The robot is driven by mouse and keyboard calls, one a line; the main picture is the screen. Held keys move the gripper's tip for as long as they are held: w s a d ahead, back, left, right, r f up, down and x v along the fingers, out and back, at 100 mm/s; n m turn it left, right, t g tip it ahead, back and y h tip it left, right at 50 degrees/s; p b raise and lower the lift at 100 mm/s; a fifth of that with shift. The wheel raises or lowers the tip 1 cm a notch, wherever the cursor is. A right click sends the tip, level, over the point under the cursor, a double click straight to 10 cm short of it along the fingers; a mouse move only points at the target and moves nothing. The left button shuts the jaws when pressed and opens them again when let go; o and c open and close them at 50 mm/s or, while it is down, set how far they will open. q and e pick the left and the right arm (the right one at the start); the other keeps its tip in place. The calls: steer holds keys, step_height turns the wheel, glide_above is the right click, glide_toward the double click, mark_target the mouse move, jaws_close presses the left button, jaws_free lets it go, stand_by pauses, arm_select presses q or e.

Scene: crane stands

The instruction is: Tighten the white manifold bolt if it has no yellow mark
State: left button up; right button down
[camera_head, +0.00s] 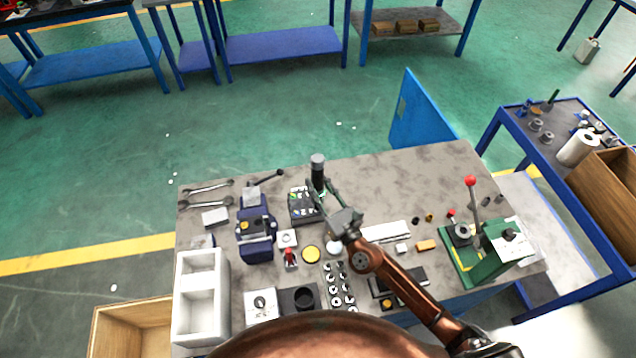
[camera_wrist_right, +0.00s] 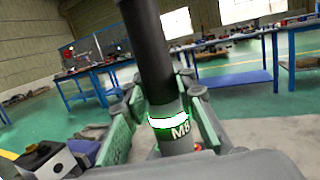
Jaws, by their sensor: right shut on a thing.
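My right gripper (camera_head: 322,194) is shut on an upright cylindrical tool (camera_head: 318,168). In the right wrist view the tool (camera_wrist_right: 172,105) has a black upper part, a grey lower body, a lit green ring and a label that seems to read M8. The green-padded fingers (camera_wrist_right: 160,125) stand on both sides of it. A dark block with small green and white parts (camera_head: 302,208) lies just left of the gripper, partly behind it. I cannot make out the white manifold bolt or any yellow mark on it. The tool's lower end is hidden. My left gripper is not in view.
A blue vise (camera_head: 256,232) stands left of the dark block, with wrenches (camera_head: 207,188) beyond. A green press with a red-knobbed lever (camera_head: 487,250) stands at the right. A white divided bin (camera_head: 200,285) and a row of sockets (camera_head: 338,287) are nearer. The back right tabletop is clear.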

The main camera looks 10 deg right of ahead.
mark_target(321, 179)
steer(key=shift+f+b, duration=0.35)
steer(key=shift+b, duration=0.3)
stand_by(2.7)
stand_by(1.6)
steer(key=shift+r, duration=0.1)
steer(key=shift+r+p, duration=2.05)
steer(key=shift+r, duration=0.45)
steer(key=shift+f, duration=0.1)
